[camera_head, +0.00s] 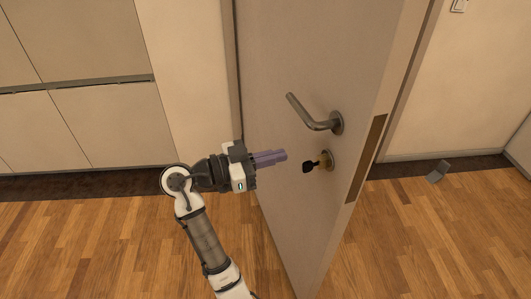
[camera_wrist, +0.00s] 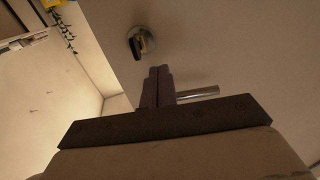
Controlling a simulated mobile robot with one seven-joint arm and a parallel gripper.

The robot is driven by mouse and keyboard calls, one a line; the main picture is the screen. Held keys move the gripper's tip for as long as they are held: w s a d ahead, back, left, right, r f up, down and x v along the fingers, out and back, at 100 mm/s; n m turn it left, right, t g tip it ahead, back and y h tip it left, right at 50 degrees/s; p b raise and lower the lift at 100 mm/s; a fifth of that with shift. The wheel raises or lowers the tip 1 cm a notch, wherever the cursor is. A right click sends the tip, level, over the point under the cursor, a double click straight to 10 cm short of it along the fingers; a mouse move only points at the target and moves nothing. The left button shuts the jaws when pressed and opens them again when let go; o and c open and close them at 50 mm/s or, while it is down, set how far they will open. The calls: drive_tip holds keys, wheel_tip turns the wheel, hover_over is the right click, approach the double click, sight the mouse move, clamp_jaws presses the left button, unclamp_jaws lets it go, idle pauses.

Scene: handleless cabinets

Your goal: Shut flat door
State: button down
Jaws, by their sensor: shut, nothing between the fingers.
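The flat door (camera_head: 285,70) stands ajar in the middle of the head view, with its free edge towards the right front. A metal lever handle (camera_head: 318,116) sits on its face, with a lock and dark key (camera_head: 316,164) below. My gripper (camera_head: 284,156) is shut and empty, its fingers pointing right towards the door face, left of the key. In the wrist view, my gripper (camera_wrist: 158,72) is in front of the door face (camera_wrist: 215,45). The lock (camera_wrist: 141,41) and part of the handle (camera_wrist: 200,94) show there. I cannot tell whether the fingers touch the door.
Handleless cabinets (camera_head: 75,85) line the wall at left. A small grey doorstop-like block (camera_head: 438,171) is on the wooden floor (camera_head: 440,235) right of the door. A wall switch (camera_head: 459,5) is at upper right. The floor at right front is clear.

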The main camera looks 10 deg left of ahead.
sight(323, 145)
drive_tip(key=p+x, duration=0.2)
drive_tip(key=x, duration=0.6)
drive_tip(key=shift+r, duration=0.15)
drive_tip(key=shift+w+d+p, duration=0.3)
drive_tip(key=shift+d+p, duration=0.05)
drive_tip(key=shift+d, duration=0.1)
